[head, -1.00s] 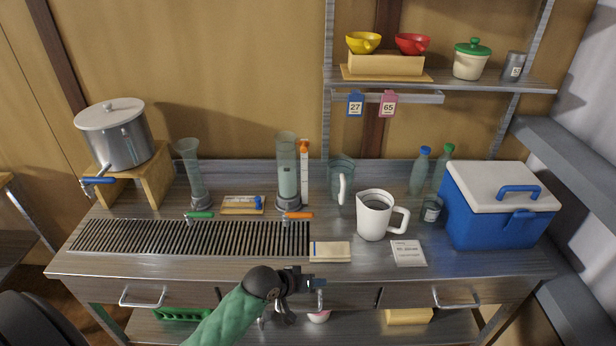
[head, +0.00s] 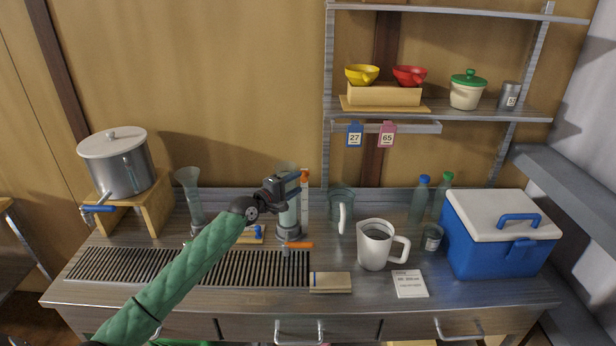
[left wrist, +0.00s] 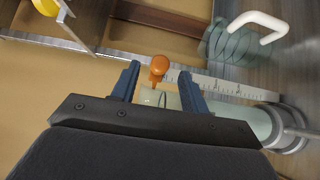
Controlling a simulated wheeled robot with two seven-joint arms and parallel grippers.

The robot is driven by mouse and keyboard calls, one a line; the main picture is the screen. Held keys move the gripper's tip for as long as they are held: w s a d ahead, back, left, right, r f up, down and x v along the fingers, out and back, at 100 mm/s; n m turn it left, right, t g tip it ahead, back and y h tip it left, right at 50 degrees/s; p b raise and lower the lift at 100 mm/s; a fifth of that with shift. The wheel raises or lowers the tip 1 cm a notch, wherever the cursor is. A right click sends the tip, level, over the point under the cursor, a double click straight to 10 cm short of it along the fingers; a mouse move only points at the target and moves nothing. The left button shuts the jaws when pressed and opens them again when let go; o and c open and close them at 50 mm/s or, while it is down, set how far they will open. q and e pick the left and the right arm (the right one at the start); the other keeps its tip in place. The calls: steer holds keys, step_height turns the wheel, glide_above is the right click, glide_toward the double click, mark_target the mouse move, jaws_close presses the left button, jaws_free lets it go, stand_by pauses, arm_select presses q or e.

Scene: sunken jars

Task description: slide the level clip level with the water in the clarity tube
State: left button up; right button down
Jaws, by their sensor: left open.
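The clarity tube (head: 289,222) stands behind the drain grate, its upper part mostly hidden by my left gripper in the head view. It lies sideways in the left wrist view (left wrist: 245,122). Beside it is an upright white scale (head: 304,207), also in the left wrist view (left wrist: 218,86). The orange level clip (head: 304,175) sits near the scale's top. My left gripper (head: 293,180) is open in front of the tube's upper part. In the left wrist view the clip (left wrist: 158,68) shows between the blue fingers, not gripped. The water line is not clear. My right gripper is not in view.
An orange-handled tap (head: 298,245) is below the tube. A glass jug (head: 341,203) and white pitcher (head: 374,246) stand to the right. A narrower glass tube (head: 189,190) and metal pot (head: 120,165) are left. A shelf (head: 450,109) overhangs at right.

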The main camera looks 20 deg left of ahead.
mark_target(307, 177)
arm_select(q)
steer(key=p+x, duration=0.1)
steer(key=x, duration=0.4)
steer(key=shift+w+r+p, duration=0.1)
steer(key=shift+w+p, duration=0.05)
steer(key=shift+p, duration=0.25)
steer(key=shift+w+d, duration=0.25)
steer(key=shift+w, duration=0.2)
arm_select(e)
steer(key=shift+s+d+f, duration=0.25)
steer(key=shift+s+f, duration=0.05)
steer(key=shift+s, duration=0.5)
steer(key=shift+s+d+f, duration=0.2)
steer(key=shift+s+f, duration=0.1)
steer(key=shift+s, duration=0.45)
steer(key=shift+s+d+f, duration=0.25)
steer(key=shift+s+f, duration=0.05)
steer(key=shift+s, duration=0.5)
arm_select(q)
steer(key=shift+c, duration=0.5)
jaws_close()
steer(key=shift+f, duration=0.25)
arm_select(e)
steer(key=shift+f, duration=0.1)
